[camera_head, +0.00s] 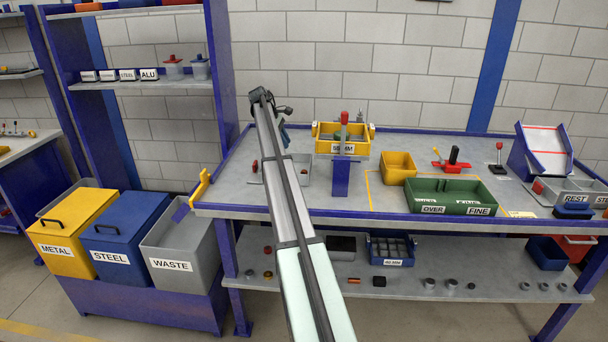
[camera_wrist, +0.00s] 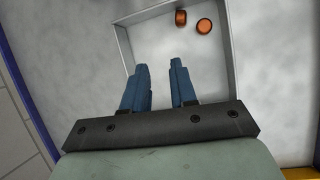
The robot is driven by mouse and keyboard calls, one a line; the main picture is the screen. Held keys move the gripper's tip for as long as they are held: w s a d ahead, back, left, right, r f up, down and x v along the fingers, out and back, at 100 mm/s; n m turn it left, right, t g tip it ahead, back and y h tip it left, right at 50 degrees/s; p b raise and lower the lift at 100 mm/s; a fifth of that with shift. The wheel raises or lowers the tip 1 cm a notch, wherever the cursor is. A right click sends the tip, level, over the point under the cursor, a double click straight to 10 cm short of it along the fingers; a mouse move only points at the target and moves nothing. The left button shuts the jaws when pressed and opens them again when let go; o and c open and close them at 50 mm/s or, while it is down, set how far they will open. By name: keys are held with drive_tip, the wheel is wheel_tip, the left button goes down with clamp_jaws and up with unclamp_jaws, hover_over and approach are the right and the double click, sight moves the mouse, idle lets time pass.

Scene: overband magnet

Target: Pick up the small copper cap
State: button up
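Two small round copper-coloured pieces lie in a shallow grey tray (camera_wrist: 128,48) in the wrist view. The left piece (camera_wrist: 181,18) looks slightly smaller and is seen partly from the side. The right piece (camera_wrist: 204,26) shows a round face. I cannot tell for sure which is the small copper cap. My gripper (camera_wrist: 161,66) has two blue fingers set apart with nothing between them. It is over the tray, and both pieces lie beyond the fingertips. In the head view my arm crosses the bench's left part and hides some of the tray.
A yellow sieve box (camera_head: 328,131) on a blue stand is right of my arm. A yellow bin (camera_head: 397,168) and a green divided box (camera_head: 455,192) stand farther right. Small reddish items (camera_head: 255,166) show left of my arm. The bench front between stand and green box is clear.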

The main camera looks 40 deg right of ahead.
drive_tip(key=s+d+r+m+g+y, duration=0.1)
drive_tip(key=s+r+m+y, duration=0.1)
drive_tip(key=s, duration=0.1)
approach(304, 173)
drive_tip(key=x, duration=0.5)
drive_tip(key=w+x, duration=0.1)
drive_tip(key=x, duration=0.2)
drive_tip(key=shift+d+f, duration=0.1)
drive_tip(key=shift+d, duration=0.15)
clamp_jaws()
